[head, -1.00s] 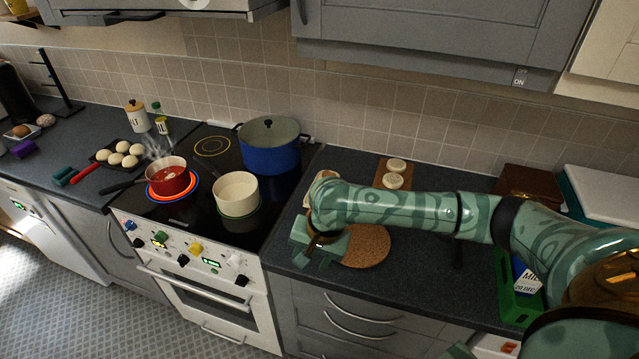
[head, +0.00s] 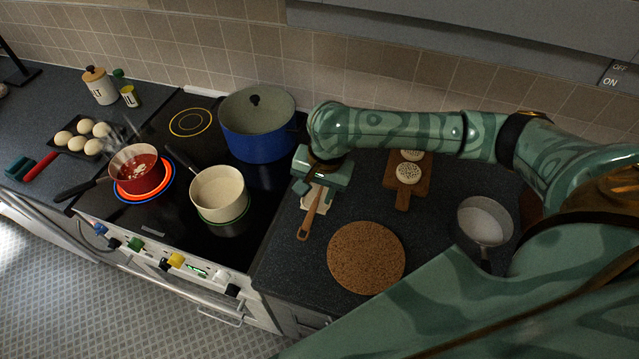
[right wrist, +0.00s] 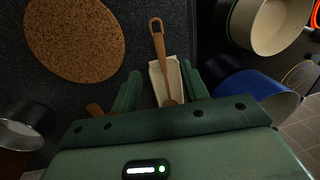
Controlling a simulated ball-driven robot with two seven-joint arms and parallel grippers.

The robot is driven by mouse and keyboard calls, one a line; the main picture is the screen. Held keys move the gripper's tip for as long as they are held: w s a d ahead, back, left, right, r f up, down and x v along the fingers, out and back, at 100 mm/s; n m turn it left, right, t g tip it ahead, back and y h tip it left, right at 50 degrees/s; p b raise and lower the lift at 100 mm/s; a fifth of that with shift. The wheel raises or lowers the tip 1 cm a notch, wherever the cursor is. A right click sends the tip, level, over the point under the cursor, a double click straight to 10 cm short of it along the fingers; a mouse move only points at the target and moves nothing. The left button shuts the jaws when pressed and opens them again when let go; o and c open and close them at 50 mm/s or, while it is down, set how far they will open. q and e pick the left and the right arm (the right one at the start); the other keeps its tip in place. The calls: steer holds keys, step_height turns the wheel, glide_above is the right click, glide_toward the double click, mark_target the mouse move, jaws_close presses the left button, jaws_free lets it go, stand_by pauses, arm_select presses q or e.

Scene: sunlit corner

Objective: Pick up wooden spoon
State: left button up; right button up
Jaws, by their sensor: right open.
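The wooden spoon (head: 309,218) lies on a cream spoon rest (head: 318,200) on the dark counter, just right of the stove. Its handle with a hole at the end points toward the counter's front. My right gripper (head: 319,184) is over the spoon's far part, which it hides. In the right wrist view the spoon (right wrist: 159,45) and the rest (right wrist: 156,82) show between the two parted green fingers (right wrist: 160,85). The gripper is open and not closed on the spoon. I cannot tell the exact height gap. My left gripper is not in view.
A round cork mat (head: 366,257) lies right of the spoon. A wooden board (head: 406,192) with two round pale items is behind it. A grey pan (head: 485,221) stands farther right. A cream pot (head: 219,194), red pot (head: 137,171) and blue pot (head: 257,126) stand on the stove.

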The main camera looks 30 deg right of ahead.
steer(key=b, duration=0.3)
glide_above(307, 224)
steer(key=s, duration=0.1)
steer(key=f, duration=0.8)
steer(key=shift+d, duration=0.35)
steer(key=shift+w+a+f, duration=0.1)
steer(key=shift+f, duration=0.5)
steer(key=f, duration=0.1)
steer(key=f+b, duration=0.1)
steer(key=f, duration=0.1)
steer(key=f+b, duration=0.1)
steer(key=f, duration=0.1)
steer(key=shift+w+a, duration=0.1)
steer(key=shift+w, duration=0.25)
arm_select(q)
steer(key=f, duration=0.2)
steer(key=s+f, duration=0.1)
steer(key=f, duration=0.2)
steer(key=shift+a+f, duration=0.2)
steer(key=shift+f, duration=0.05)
arm_select(e)
steer(key=shift+r, duration=0.1)
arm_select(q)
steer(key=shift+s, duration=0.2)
arm_select(e)
jaws_close()
